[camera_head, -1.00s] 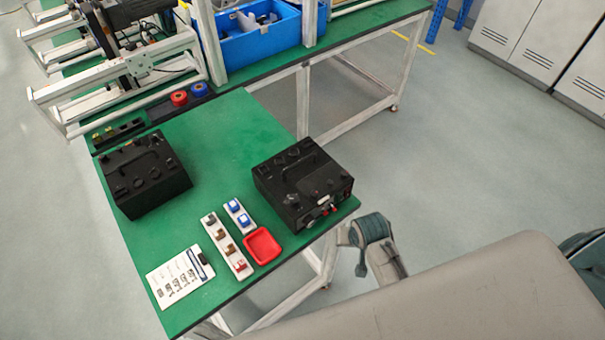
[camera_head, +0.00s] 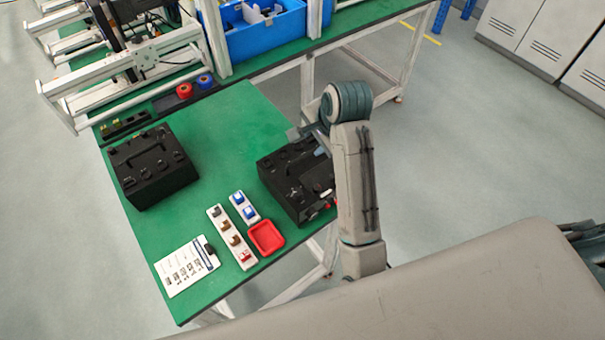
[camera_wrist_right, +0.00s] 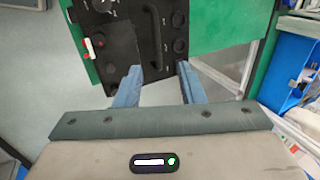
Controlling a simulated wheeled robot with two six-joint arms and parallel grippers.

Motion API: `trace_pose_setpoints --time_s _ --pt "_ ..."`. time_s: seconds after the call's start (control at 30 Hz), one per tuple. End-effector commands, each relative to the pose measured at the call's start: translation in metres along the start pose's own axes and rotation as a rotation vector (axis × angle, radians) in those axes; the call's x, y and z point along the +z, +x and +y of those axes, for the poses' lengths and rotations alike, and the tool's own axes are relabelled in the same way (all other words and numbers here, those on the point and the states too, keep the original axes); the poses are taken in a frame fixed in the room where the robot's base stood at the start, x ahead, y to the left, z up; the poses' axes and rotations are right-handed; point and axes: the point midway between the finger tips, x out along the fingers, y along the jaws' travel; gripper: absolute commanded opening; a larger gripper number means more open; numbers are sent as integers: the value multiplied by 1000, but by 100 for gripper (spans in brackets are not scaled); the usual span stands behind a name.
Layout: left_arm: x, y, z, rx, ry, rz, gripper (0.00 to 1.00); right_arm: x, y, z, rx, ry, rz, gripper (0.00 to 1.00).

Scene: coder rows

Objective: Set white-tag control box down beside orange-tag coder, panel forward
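Two black control boxes stand on the green table (camera_head: 225,125). The right black box (camera_head: 283,174), near the right table edge, has a top handle, knobs and a small white tag by its front edge; my right arm covers part of it. The left black box (camera_head: 152,170) stands apart, also with a handle; I see no orange tag on it. My right gripper (camera_head: 306,134) is over the back of the right box. In the right wrist view its fingers (camera_wrist_right: 159,80) are open and empty, pointing at the box (camera_wrist_right: 125,38) near its handle. My left gripper is out of view.
A red tray (camera_head: 266,238), white strips with coloured parts (camera_head: 232,240) and a printed card (camera_head: 186,268) lie at the front. Red and blue rolls (camera_head: 185,91) and a metal frame stand behind. Green surface between the boxes is clear.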

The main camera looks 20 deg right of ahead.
Motion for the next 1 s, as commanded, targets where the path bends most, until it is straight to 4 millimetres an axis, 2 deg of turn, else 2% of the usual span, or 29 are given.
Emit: trace_pose_setpoints --time_s 0.2,0.47,0.63,0.73,0.83,1.0 --pt "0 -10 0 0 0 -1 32 1 33 0 6 4 -3 36" --pt "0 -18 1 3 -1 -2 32 0 54 0 4 3 -2 36" --pt "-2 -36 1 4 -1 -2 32 -1 76 4 7 3 -2 36" --pt "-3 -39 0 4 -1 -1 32 -1 92 4 5 3 -2 36" --pt "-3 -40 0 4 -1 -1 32 -1 100 4 3 3 -2 36" --pt "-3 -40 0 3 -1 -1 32 -2 103 4 0 3 -1 36"
